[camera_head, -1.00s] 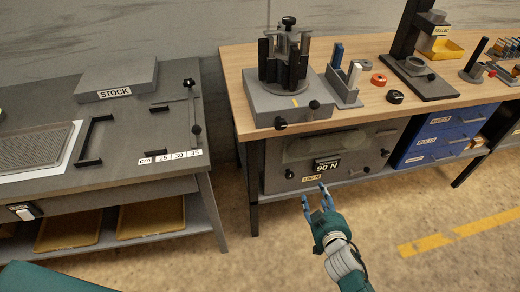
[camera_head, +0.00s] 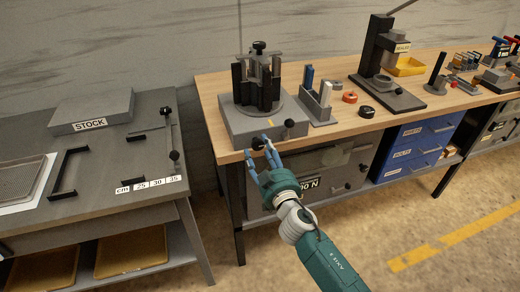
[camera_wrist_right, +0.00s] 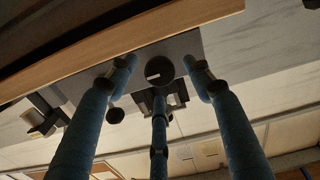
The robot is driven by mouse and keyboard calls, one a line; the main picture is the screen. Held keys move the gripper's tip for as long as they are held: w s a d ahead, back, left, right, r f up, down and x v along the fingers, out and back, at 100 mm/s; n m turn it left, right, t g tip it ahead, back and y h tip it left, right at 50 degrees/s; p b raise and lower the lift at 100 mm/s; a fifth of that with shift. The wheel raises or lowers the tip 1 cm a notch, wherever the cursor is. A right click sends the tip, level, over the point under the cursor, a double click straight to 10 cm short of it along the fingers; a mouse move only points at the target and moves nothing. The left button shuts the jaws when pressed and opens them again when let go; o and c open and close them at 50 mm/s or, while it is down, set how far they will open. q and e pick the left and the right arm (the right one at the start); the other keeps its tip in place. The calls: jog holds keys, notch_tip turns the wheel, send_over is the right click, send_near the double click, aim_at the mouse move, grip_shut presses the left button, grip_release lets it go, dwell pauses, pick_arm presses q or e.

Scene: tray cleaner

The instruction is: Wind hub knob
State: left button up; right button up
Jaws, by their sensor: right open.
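A grey box-shaped fixture (camera_head: 232,124) with a dark upright hub (camera_head: 257,85) stands at the left end of the wooden bench. A black knob (camera_head: 259,45) tops the hub. Two dark round knobs are on the fixture's front, one at the left (camera_head: 257,143) and one at the right (camera_head: 289,123). My right gripper (camera_head: 256,147) is open, its blue fingers at the left front knob. In the right wrist view, a round knob with a pale mark (camera_wrist_right: 159,70) shows between the spread fingertips (camera_wrist_right: 160,76); contact cannot be told. My left gripper is out of view.
The wooden bench edge (camera_wrist_right: 120,50) runs close by the fingers. A grey holder (camera_head: 316,107), orange ring (camera_head: 349,97) and black ring (camera_head: 366,111) sit right of the fixture. A grey table (camera_head: 95,190) stands at the left, across a gap.

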jog(key=shift+w+a, duration=0.2)
jog(key=shift+w, duration=0.4)
jog(key=c, duration=1.1)
jog(key=shift+c, duration=0.2)
